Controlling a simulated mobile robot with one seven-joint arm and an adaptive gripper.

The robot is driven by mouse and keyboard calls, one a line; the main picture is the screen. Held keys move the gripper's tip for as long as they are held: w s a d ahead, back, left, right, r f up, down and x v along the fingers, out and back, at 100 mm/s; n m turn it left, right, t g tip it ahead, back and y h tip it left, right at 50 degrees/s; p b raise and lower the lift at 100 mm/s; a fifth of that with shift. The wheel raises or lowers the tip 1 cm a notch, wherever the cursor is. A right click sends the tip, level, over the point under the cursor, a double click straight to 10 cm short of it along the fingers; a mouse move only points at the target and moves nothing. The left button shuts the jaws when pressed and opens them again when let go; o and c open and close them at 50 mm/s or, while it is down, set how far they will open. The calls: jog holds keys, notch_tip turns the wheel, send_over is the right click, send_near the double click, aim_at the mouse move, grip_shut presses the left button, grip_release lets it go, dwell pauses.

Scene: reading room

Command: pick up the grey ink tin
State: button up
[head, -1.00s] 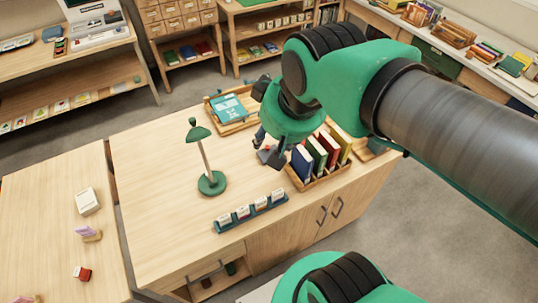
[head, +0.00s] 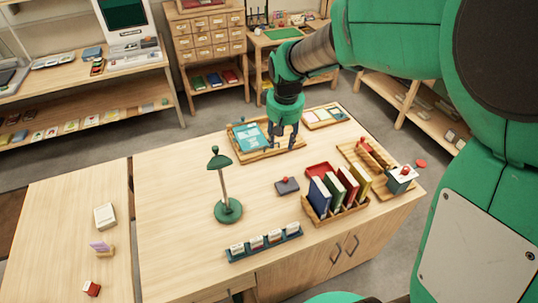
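A green lamp (head: 226,210) stands left, a teal card holder (head: 264,246) in front. The teal book (head: 250,137) lies on its tray (head: 270,154).

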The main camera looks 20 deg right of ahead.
jog(key=w+d+f+g, duration=0.1)
jog(key=w+d+f, duration=0.2)
jog(key=f, duration=0.6)
jog(key=w+d+f+g, duration=0.1)
jog(key=w+d+f, duration=0.3)
jog(key=f, duration=0.6)
jog(key=shift+w+f+n+p, duration=0.2)
jog(key=shift+w+n+p, duration=0.15)
jog(key=shift+w, duration=0.6)
jog(key=shift+d+f, duration=0.1)
jog(key=b, duration=0.1)
send_over(286, 178)
jog(key=shift+f, duration=4.2)
jog(key=shift+f+b, duration=0.6)
jog(key=shift+f, duration=2.05)
